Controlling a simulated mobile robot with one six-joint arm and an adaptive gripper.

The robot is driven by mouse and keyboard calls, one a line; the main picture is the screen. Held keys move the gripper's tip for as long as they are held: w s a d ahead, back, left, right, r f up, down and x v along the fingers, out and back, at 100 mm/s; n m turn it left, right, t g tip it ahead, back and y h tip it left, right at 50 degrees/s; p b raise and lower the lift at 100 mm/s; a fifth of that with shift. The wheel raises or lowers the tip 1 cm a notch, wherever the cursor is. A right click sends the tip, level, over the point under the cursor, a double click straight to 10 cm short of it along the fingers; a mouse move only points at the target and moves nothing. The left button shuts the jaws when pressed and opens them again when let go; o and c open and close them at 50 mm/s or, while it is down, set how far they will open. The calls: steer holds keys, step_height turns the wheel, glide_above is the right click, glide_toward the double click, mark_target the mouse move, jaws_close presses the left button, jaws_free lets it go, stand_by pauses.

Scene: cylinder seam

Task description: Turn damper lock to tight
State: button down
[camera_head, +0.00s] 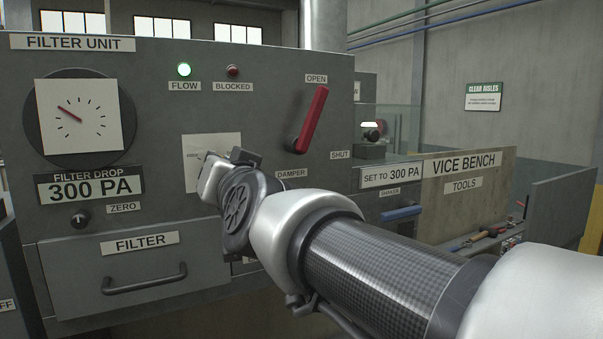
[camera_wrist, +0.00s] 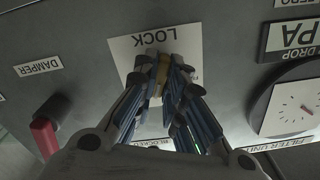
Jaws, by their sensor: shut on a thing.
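The damper lock (camera_wrist: 155,88) is a small brass-coloured piece in front of a white plate (camera_wrist: 125,48) marked LOCK in the wrist view. My gripper (camera_wrist: 163,72) is shut on it, with the dark fingers on either side. The fingers hide most of the lock, so its setting cannot be read. In the head view my gripper (camera_head: 212,178) is at the white plate (camera_head: 200,140) on the filter unit's front, and my wrist hides the lock. The red damper lever (camera_head: 312,120) slants up toward the OPEN label; it also shows in the wrist view (camera_wrist: 44,136).
The filter unit (camera_head: 240,85) carries a round gauge (camera_head: 78,118), a lit green FLOW lamp (camera_head: 184,70), a ZERO knob (camera_head: 80,219) and a FILTER drawer (camera_head: 125,270). The damper lever stands out right of my gripper. The vice bench (camera_head: 465,190) is further right.

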steer(key=shift+m+b, duration=0.5)
steer(key=shift+m, duration=3.1)
steer(key=c, duration=1.7)
jaws_free()
steer(key=shift+o, duration=0.2)
steer(key=v, duration=1.2)
